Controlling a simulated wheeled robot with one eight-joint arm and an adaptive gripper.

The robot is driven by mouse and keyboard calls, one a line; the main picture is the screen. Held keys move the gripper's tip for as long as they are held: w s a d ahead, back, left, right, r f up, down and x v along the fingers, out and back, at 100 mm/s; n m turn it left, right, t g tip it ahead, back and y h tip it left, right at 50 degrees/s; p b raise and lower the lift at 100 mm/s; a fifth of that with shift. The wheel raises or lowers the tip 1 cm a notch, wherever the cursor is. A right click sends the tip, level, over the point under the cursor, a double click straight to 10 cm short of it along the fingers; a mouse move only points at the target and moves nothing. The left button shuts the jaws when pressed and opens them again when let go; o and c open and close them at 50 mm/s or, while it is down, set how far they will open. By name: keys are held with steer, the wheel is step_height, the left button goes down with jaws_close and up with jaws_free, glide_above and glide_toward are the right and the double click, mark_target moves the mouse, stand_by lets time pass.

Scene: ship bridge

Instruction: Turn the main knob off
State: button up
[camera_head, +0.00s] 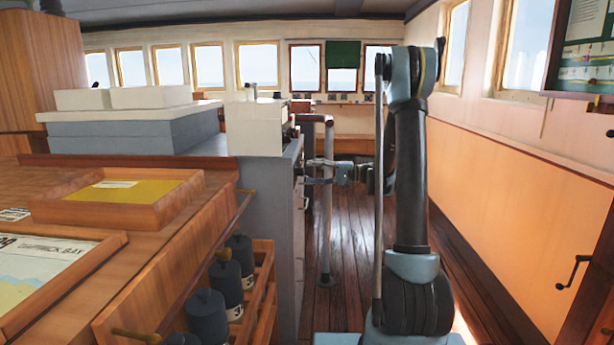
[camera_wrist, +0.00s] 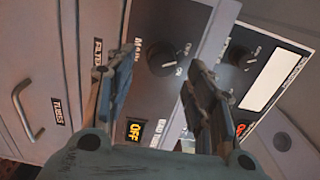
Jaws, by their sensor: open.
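The main knob (camera_wrist: 163,59) is a round black knob on a dark control panel in the wrist view, with a "MAIN" label to its left and small markings to its right. My gripper (camera_wrist: 163,62) is open, with one finger to each side of the knob in the picture. The fingers appear apart from the knob; the depth gap is hard to judge. A lit orange "OFF" indicator (camera_wrist: 134,130) shows below, between the fingers. In the head view my gripper (camera_head: 312,171) is by the right face of the grey console (camera_head: 270,205); the knob cannot be made out there.
A second black knob (camera_wrist: 241,57) sits right of the right finger, with a red-orange light partly behind that finger. A drawer handle (camera_wrist: 27,111) is at the left. A grey railing post (camera_head: 326,215) stands near my gripper. The wooden floor aisle (camera_head: 352,225) is clear.

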steer(key=d, duration=0.9)
steer(key=shift+s+a, duration=0.1)
steer(key=shift+s, duration=0.05)
